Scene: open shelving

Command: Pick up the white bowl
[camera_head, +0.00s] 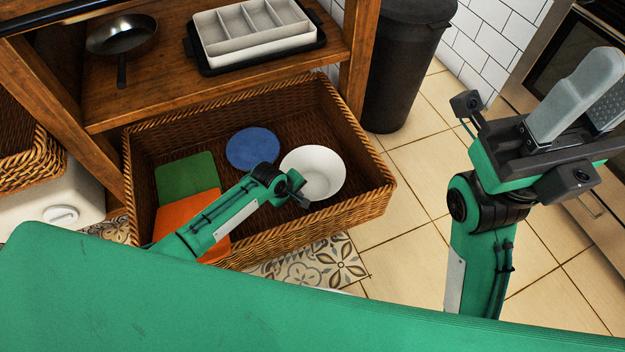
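The white bowl (322,174) sits upright in the right part of a large wicker basket (345,212). My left gripper (299,192) reaches into the basket from the left and is at the bowl's left side, overlapping its near-left rim in the camera_head view. Its fingers are small and dark here, so I cannot tell whether they are open or shut, or whether they touch the rim. My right gripper (588,100) is raised at the right, well away from the basket, with its grey fingers apart and nothing between them.
A blue round item (252,147), a green flat item (187,174) and an orange one (184,212) are also in the basket. The shelf above holds a pan (121,36) and a divided tray (258,32). A black bin (399,75) stands behind right. Tiled floor is clear at right.

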